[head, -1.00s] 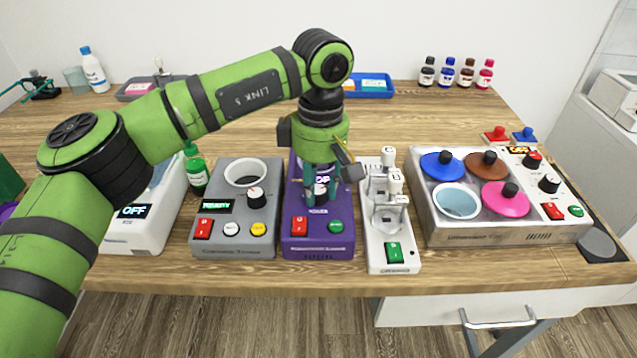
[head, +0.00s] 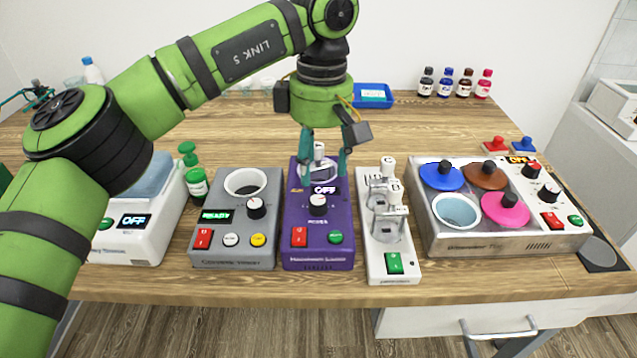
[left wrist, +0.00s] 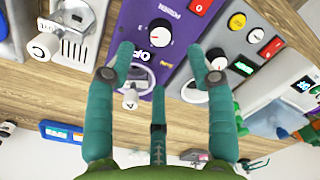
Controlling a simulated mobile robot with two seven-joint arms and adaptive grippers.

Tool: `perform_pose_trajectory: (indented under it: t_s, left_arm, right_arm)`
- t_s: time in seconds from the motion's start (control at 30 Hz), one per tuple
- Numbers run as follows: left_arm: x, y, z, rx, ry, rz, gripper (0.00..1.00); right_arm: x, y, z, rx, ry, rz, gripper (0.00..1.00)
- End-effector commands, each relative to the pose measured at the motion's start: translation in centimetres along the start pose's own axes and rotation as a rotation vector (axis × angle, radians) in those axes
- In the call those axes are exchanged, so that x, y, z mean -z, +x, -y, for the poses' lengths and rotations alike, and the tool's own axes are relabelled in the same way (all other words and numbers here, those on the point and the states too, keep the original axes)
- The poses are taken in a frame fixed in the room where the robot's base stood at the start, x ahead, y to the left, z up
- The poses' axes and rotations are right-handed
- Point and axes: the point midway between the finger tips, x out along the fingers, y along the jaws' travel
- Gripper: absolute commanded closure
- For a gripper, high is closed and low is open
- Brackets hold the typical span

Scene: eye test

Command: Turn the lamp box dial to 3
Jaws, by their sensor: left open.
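A purple box (head: 345,222) stands in the middle of the row; its printed name is too small to read, so I cannot confirm it is the lamp box. It has a white dial (head: 319,201) below a display reading OFF, with a red switch and a green button in front. The dial also shows in the left wrist view (left wrist: 159,33); its numbers are unreadable. My left gripper (head: 324,165) is open and empty above the back of this box, fingers apart and clear of the dial. In the left wrist view its fingertips (left wrist: 161,50) spread either side of the box's display. My right gripper is not in view.
A grey box (head: 213,256) with a black dial stands close on the left, a white lever device (head: 378,262) close on the right. A wide heater unit (head: 470,245) is further right, a white scale (head: 120,248) further left. Small bottles (head: 455,82) stand at the back.

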Motion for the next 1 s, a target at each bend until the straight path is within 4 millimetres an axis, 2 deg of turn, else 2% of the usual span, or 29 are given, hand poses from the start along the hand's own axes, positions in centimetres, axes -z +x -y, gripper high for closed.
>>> perform_pose_trajectory:
  t_s: [0.1,0.23,0.4,0.67,0.77,1.0]
  left_arm:
    - [-0.1,-2.3,0.0,-0.001,0.000,0.000,0.45]
    - [-0.1,-3.8,0.0,0.000,0.001,0.000,0.45]
    - [-0.1,-4.5,0.0,0.001,0.002,0.001,0.45]
    - [-0.1,-4.6,0.0,0.001,0.002,0.001,0.45]
    - [-0.1,-5.6,0.1,0.001,0.002,0.001,0.45]
    - [-0.1,-10.8,0.2,0.001,0.002,0.001,0.45]
  right_arm:
    - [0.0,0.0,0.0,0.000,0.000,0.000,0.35]
    - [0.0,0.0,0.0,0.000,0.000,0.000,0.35]
    - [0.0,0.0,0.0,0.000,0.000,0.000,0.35]
    - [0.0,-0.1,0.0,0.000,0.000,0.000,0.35]
    - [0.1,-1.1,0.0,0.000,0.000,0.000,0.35]
    - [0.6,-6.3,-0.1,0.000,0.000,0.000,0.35]
